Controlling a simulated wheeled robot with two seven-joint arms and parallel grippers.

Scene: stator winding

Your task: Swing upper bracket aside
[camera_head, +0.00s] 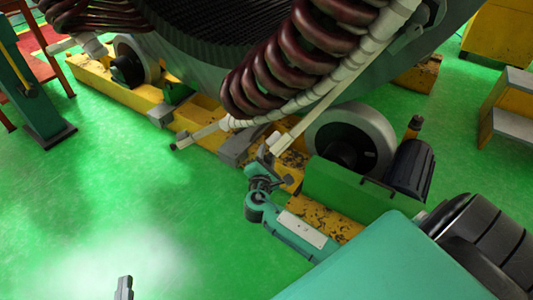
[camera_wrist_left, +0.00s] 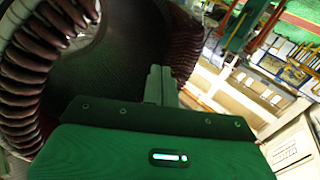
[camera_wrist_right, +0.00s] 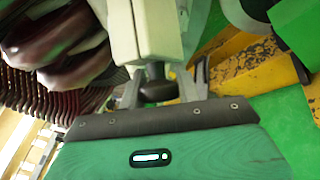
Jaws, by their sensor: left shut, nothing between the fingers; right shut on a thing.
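A pale bar (camera_head: 294,128), which I take for the upper bracket, slants down from the wound stator ring (camera_head: 215,35). In the right wrist view the bar (camera_wrist_right: 146,28) is close in front, with a dark knob (camera_wrist_right: 160,88) under its end. My right gripper (camera_head: 268,153) is at the bar's lower end. Its fingers (camera_wrist_right: 158,92) are shut on the dark knob. My left gripper (camera_head: 124,284) is at the bottom edge, shut and empty, well away from the bar. In the left wrist view its fingers (camera_wrist_left: 160,82) are together, with the ring's dark interior behind.
Dark red coils (camera_head: 285,65) hang close above the bar. A yellow base beam (camera_head: 190,120) with a grey roller (camera_head: 350,140) and a dark motor (camera_head: 410,167) runs below. A second pale rod (camera_head: 205,132) juts left. The green floor (camera_head: 120,190) at left is clear.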

